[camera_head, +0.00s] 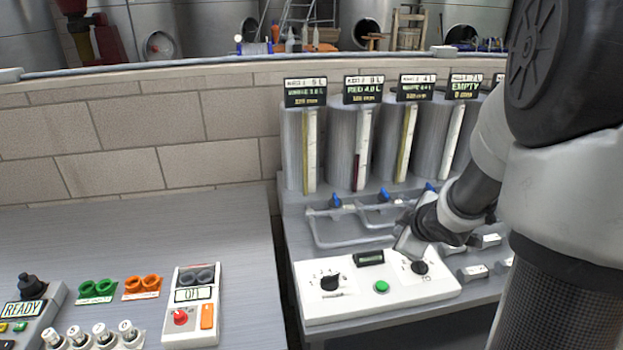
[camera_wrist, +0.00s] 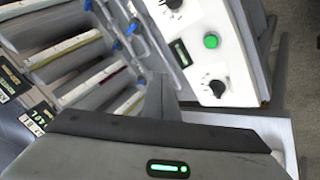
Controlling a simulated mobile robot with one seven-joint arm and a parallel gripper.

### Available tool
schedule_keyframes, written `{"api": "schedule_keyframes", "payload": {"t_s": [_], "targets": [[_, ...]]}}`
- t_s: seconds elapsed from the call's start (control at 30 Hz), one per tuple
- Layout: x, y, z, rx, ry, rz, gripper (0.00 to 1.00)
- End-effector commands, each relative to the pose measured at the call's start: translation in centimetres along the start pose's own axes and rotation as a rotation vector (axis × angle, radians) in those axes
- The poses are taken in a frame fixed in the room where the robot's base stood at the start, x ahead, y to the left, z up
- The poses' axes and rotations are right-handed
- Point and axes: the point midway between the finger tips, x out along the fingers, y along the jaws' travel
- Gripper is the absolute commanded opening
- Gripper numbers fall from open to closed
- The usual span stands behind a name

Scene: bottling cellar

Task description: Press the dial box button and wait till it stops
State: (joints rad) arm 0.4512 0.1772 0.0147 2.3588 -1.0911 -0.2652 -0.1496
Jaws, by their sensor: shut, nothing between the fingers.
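The white dial box (camera_head: 350,305) stands on the right-hand bench, with a black dial at each end and a small dark display at its back edge. Its green button (camera_head: 381,286) sits between the dials. In the wrist view the dial box (camera_wrist: 195,64) is at the upper right, with the green button (camera_wrist: 211,41) uncovered. My gripper (camera_head: 404,246) is shut and empty, above the back right part of the box, close to the right dial (camera_head: 419,267). It is apart from the button. The display is too small to read.
Behind the box stand several grey tanks (camera_head: 330,150) with level gauges and signs, and pipes with blue valves (camera_head: 384,194). On the left bench are a white device (camera_head: 190,320) with a red knob, a READY box (camera_head: 30,308), and green and orange rings.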

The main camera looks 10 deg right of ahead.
Motion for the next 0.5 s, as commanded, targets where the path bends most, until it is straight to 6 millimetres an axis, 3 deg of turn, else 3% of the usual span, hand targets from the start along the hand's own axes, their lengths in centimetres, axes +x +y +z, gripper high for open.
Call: {"api": "schedule_keyframes", "payload": {"t_s": [0.03,0.2,0.5], "targets": [[1.9,-1.2,1.3,-0.009,0.035,-0.028,0.00],[4.2,-3.5,2.1,-0.041,0.156,-0.094,0.00],[4.6,-4.3,2.1,-0.051,0.203,-0.118,0.00]]}}
